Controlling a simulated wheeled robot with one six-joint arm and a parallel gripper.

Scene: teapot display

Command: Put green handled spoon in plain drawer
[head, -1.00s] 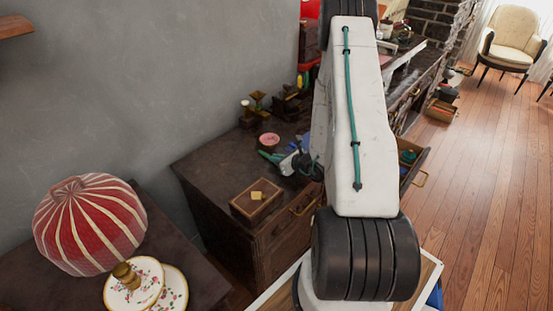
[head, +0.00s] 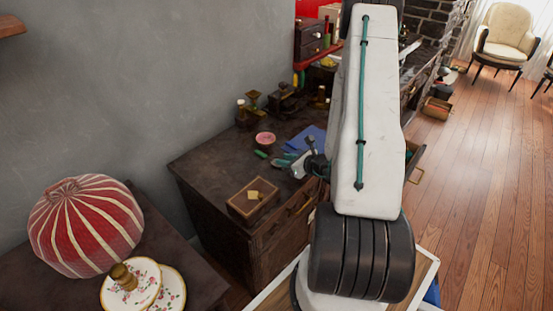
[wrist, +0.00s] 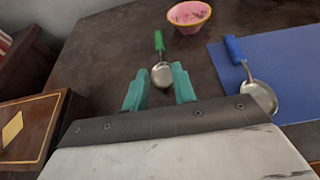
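The green handled spoon (wrist: 160,58) lies on the dark cabinet top, its metal bowl towards my gripper and its green handle pointing away. Its green handle also shows in the head view (head: 261,153). My gripper (wrist: 160,82) is open, with teal fingers on either side of the spoon's bowl; whether they touch it I cannot tell. The gripper also shows low over the cabinet top in the head view (head: 285,160). An open drawer (head: 415,165) shows partly behind my arm at the right; whether it is the plain drawer I cannot tell.
A blue handled spoon (wrist: 250,80) lies on a blue mat (wrist: 290,58) at the right. A pink bowl (wrist: 189,14) stands beyond the green handle. A wooden box (head: 252,198) sits at the cabinet's front. A striped lamp (head: 85,225) and plates stand at the left.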

